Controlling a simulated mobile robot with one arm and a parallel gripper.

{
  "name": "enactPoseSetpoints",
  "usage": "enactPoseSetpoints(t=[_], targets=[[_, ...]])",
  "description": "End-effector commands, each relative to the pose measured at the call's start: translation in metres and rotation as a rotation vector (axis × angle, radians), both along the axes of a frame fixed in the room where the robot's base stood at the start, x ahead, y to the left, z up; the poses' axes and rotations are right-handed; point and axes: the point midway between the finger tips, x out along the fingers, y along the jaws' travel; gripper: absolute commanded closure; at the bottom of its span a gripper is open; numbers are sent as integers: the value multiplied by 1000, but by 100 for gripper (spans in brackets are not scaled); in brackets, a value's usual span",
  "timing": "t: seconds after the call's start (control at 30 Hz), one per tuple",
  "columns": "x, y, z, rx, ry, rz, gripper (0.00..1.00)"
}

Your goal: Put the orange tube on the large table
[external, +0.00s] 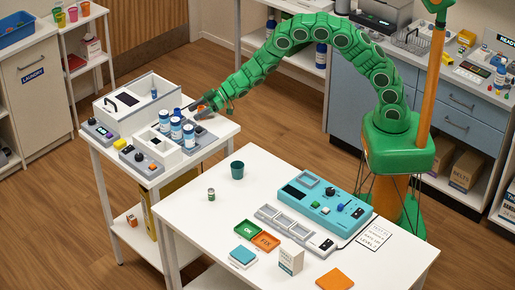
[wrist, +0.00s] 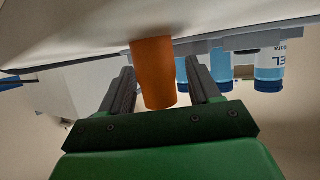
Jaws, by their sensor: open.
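The orange tube (wrist: 154,72) stands between the two open fingers of my gripper (wrist: 163,90) in the wrist view, with visible gaps on both sides. In the external view only a bit of the orange tube (external: 201,108) shows beside my gripper (external: 208,104), at the right end of the small side table (external: 222,130). The large table (external: 190,215) is the white one in the front middle.
Several blue-and-white bottles (external: 176,129) stand close to my gripper on the side table, among grey and white devices (external: 135,97). The large table holds a dark green cup (external: 237,169), a teal panel (external: 325,203), OK and FIX trays (external: 264,242).

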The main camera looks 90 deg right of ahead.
Motion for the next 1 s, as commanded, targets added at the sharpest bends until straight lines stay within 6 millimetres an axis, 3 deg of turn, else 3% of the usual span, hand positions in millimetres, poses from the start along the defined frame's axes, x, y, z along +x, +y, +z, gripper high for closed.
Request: enactPoseSetpoints(t=[0.27, 1.0], targets=[[-8, -4, 7, 0, -1, -1, 38], [-87, -36, 42, 1, -1, -1, 38]])
